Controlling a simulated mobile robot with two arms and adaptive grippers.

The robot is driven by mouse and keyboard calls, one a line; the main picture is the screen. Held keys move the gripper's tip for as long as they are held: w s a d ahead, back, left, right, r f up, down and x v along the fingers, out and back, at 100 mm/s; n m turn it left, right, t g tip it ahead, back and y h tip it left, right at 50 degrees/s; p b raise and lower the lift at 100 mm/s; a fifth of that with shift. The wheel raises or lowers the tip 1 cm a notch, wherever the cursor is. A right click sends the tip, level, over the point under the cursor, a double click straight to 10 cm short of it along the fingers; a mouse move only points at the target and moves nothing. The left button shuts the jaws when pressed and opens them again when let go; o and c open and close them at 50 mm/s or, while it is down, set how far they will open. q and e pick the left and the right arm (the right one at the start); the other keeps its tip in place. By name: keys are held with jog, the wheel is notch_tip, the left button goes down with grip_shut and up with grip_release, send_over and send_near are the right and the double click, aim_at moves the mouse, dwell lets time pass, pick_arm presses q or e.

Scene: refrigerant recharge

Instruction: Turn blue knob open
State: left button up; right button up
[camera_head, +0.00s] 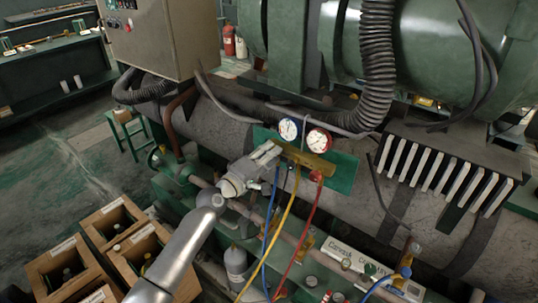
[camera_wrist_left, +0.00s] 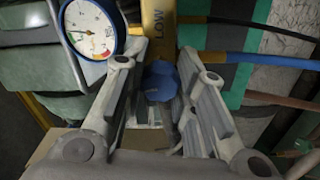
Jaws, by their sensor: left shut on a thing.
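The blue knob (camera_wrist_left: 160,82) sits between the fingers of my left gripper (camera_wrist_left: 165,65) in the left wrist view, beside the brass manifold body marked LOW (camera_wrist_left: 158,22). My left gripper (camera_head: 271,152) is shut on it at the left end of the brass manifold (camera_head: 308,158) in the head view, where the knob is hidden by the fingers. The blue-rimmed gauge (camera_head: 290,129) and the red-rimmed gauge (camera_head: 319,140) stand above the manifold. The red knob (camera_head: 316,176) is at its right end. My right gripper is out of view.
Blue (camera_head: 271,215), yellow (camera_head: 284,227) and red (camera_head: 305,233) hoses hang below the manifold. A green panel (camera_head: 343,174) lies behind it on the large grey cylinder. Wooden crates (camera_head: 70,272) with bottles stand at the lower left. Ribbed black hoses (camera_head: 377,60) run above.

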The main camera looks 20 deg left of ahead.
pick_arm(q)
jog(key=shift+a+r, duration=0.2)
jog(key=shift+r, duration=0.1)
jog(key=o, duration=0.9)
jog(key=shift+o, duration=0.8)
jog(key=shift+f, duration=0.15)
jog(key=shift+f, duration=0.1)
jog(key=shift+s, duration=0.1)
jog(key=v, duration=1.1)
jog(key=shift+s+a, duration=0.15)
jog(key=shift+s, duration=0.25)
